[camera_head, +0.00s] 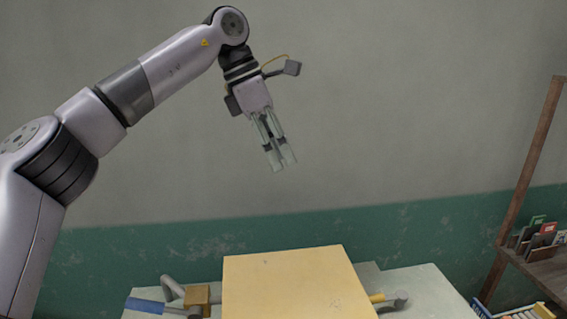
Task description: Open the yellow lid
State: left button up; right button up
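The yellow lid (293,286) is a broad, flat, pale-yellow panel at the bottom centre of the head view. Its near edge is cut off by the frame, and I cannot see what lies under or behind it. My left gripper (283,164) is high above and behind the lid in the picture, pointing down and slightly right. It is well apart from the lid. Its two fingers lie close together with nothing between them. My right gripper is not in view.
The lid stands over a pale table (433,284). On its left lie a blue-handled tool (146,306) and a small wooden block (197,295). A yellow-handled hammer (396,299) lies on its right. A wooden shelf (549,270) stands far right. The space above the lid is clear.

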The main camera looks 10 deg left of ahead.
pick_arm(q)
jog(key=x, duration=0.2)
jog(key=shift+w+d+f, duration=0.1)
jog(key=shift+d+f, duration=0.05)
jog(key=shift+f, duration=0.2)
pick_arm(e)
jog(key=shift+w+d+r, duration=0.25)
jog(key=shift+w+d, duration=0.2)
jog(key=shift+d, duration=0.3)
pick_arm(q)
jog(key=shift+c, duration=0.3)
grip_shut()
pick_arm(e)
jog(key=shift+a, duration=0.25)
